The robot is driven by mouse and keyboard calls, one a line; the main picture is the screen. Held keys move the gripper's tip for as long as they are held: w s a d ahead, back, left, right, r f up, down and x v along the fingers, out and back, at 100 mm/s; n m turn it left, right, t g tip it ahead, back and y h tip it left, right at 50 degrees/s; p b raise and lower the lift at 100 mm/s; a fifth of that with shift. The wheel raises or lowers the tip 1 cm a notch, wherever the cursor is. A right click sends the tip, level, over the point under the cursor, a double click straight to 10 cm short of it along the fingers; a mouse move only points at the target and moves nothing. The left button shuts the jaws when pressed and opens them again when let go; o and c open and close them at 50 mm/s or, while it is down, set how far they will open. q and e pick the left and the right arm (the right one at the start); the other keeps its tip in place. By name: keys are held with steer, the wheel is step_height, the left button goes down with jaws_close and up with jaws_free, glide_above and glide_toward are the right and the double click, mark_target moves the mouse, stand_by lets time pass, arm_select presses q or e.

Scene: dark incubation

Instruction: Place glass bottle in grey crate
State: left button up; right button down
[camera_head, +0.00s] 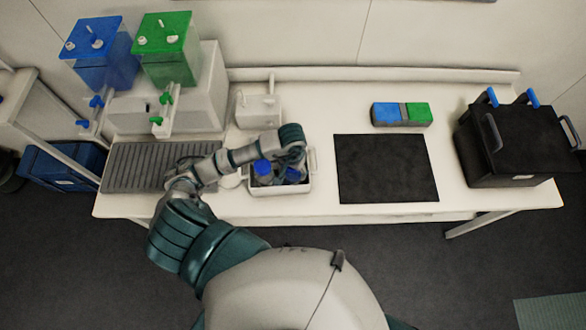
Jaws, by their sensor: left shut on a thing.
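The grey crate (282,190) is a small light tray with handles at the front middle of the bench. Glass bottles with blue caps are in or over it; one cap (262,167) shows at its left side. My left gripper (291,165) reaches over the crate from the left, pointing down. It is shut on a glass bottle (293,175), mostly hidden by the fingers. I cannot tell whether this bottle touches the crate floor. My right gripper is not in view.
A black mat (386,168) lies right of the crate. Beyond are a blue and green block (401,114) and a black box (505,145). A grey ribbed tray (155,167) lies left, below blue (103,55) and green (168,50) containers with taps.

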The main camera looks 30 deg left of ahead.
arm_select(q)
steer(key=o, duration=1.4)
steer(key=shift+c, duration=0.2)
steer(key=shift+o, duration=0.9)
steer(key=shift+d, duration=0.1)
step_height(320, 180, up, 11)
steer(key=shift+b, duration=0.55)
steer(key=shift+s+r, duration=0.1)
steer(key=shift+r, duration=0.5)
steer(key=shift+f, duration=0.1)
